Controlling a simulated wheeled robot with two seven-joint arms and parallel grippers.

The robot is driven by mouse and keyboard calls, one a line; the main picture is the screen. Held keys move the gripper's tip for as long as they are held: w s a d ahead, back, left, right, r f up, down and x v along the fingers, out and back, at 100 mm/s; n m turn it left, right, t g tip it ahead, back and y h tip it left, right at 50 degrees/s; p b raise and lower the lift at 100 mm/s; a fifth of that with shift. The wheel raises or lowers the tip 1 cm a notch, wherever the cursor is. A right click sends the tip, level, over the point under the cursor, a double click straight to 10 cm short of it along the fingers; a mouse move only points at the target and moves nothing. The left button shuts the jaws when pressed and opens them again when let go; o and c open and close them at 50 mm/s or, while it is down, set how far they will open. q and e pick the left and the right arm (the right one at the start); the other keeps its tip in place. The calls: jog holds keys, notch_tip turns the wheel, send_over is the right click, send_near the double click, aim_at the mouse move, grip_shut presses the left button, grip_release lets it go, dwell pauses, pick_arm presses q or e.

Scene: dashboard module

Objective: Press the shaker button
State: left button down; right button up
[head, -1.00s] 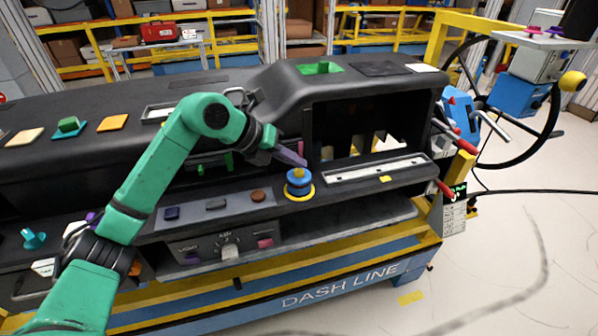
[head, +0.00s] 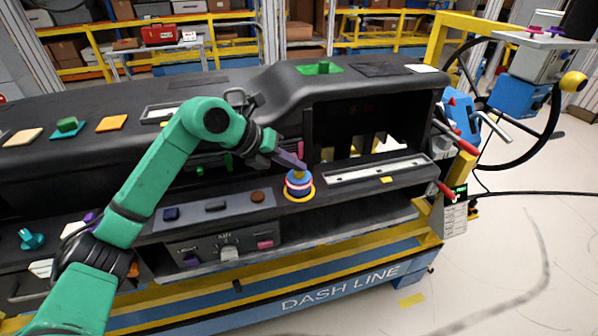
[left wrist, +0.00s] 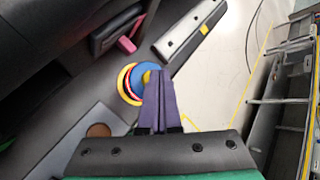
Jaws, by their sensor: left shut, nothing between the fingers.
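The shaker button is a round blue knob (head: 299,178) with a yellow ring at its base, on the dashboard ledge. A pink-white band shows around its lower part. In the left wrist view the blue knob (left wrist: 138,69) has a small yellow top, partly hidden behind the fingers. My left gripper (head: 302,165) has purple fingers, shut and empty, with the tips at the top of the knob. They look to be touching it, though the contact itself is hidden. The fingers also show in the left wrist view (left wrist: 159,74). My right gripper is not in view.
A brown round button (head: 258,196) and other small controls sit left on the ledge. A long pale strip (head: 378,169) lies right of the knob. An open dark bay (head: 340,130) is behind it. A steering wheel (head: 550,110) stands far right.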

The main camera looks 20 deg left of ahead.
aim_at(295, 177)
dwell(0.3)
pick_arm(q)
jog(key=shift+r+p, duration=0.7)
jog(key=shift+r, duration=0.05)
notch_tip(295, 177, up, 5)
jog(key=p, duration=0.4)
dwell(0.5)
